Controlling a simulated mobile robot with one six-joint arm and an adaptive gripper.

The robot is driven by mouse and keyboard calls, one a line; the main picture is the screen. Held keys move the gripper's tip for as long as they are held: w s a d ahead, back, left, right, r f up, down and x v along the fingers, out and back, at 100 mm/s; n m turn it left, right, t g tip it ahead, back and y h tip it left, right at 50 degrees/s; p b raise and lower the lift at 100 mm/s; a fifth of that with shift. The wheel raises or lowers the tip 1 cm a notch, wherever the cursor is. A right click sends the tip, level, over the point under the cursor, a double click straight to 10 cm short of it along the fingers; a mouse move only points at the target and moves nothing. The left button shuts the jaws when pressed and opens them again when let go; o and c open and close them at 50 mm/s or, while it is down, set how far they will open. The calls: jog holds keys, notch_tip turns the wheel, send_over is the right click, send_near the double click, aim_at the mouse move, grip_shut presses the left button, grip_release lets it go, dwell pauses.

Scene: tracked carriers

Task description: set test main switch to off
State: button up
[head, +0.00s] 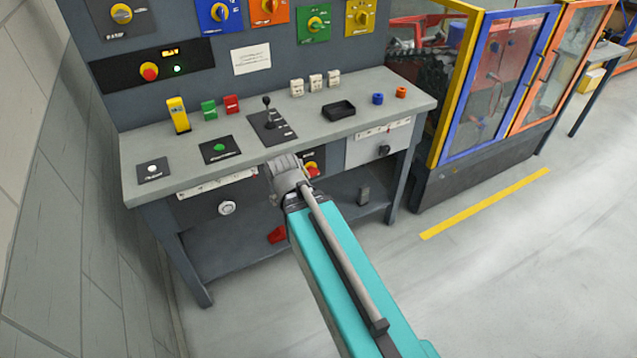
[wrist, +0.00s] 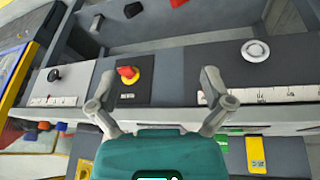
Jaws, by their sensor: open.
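The switch also shows in the head view (head: 313,169), partly covered by my gripper. My gripper (wrist: 158,75) is open and empty, its fingers spread in front of the panel. The switch lies between the fingers, nearer the left one, and appears untouched. In the head view my gripper (head: 287,172) is at the bench's front edge.
The grey benchtop (head: 350,125) holds a joystick (head: 268,110), a black tray (head: 338,110) and small coloured blocks. A round white dial (head: 227,208) and a black knob (head: 384,150) flank the switch. Coloured rotary switches line the back panel. The floor at the right is clear.

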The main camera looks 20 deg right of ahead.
jog(key=w+d+f+m+t+h+b, duration=0.2)
jog(key=w+d+f+t+b, duration=0.5)
jog(key=b, duration=0.5)
jog(key=w+d+f+m+t+h+b, duration=0.1)
jog(key=w+d+f+t+h+b, duration=0.25)
jog(key=d+b, duration=0.75)
jog(key=n+t+y+b, duration=0.4)
jog(key=t+y+b, duration=0.3)
jog(key=b, duration=0.9)
send_near(314, 173)
jog(key=s+d+f+h, duration=0.1)
jog(key=s+f+h, duration=0.1)
jog(key=y+b, duration=0.1)
jog(key=s+f+n+t+y+b, duration=0.1)
jog(key=y+b, duration=0.1)
jog(key=shift+a+f+n, duration=0.1)
jog(key=shift+a+n, duration=0.1)
jog(key=shift+n, duration=0.1)
jog(key=shift+w, duration=0.1)
jog(key=p+x, duration=0.2)
jog(key=x, duration=0.4)
jog(key=p+x, duration=0.3)
jog(key=x, duration=0.4)
jog(key=shift+w+a+r, duration=0.1)
jog(key=shift+w+r, duration=0.1)
jog(key=shift+r, duration=0.15)
jog(key=shift+c, duration=0.3)
